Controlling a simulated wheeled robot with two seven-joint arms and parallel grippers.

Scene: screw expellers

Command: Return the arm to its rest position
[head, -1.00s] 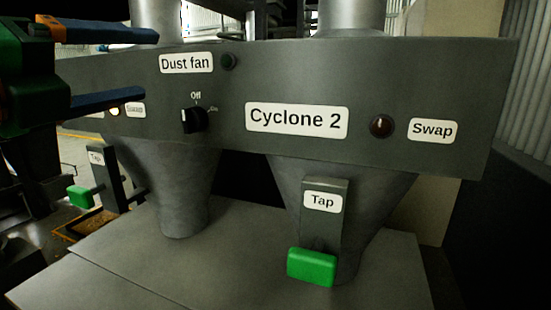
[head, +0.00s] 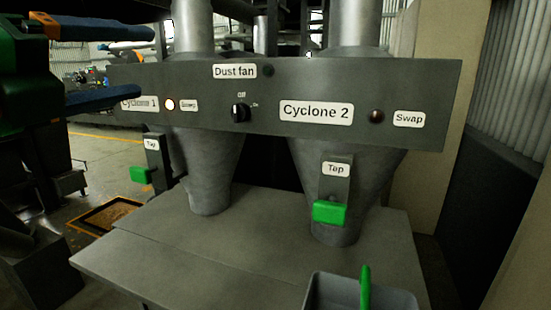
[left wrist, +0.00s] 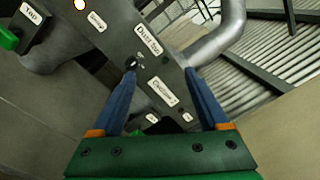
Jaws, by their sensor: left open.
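My left gripper (head: 146,62) is at the upper left of the head view, open and empty. Its two blue fingers point right, in front of the left end of the grey control panel (head: 315,82). In the left wrist view the open fingers (left wrist: 160,72) frame the panel, which looks tilted, with clear space between them. They appear apart from the panel. The left arm behind the gripper is partly cut off by the picture edge. My right gripper is not in view.
The panel has a black Dust fan knob (head: 239,113), a lit Cyclone 1 lamp (head: 170,104) and a dark Cyclone 2 lamp (head: 376,116). Green tap handles (head: 330,212) stick out below. A grey bin (head: 335,292) stands in front. Open floor (head: 105,150) lies left.

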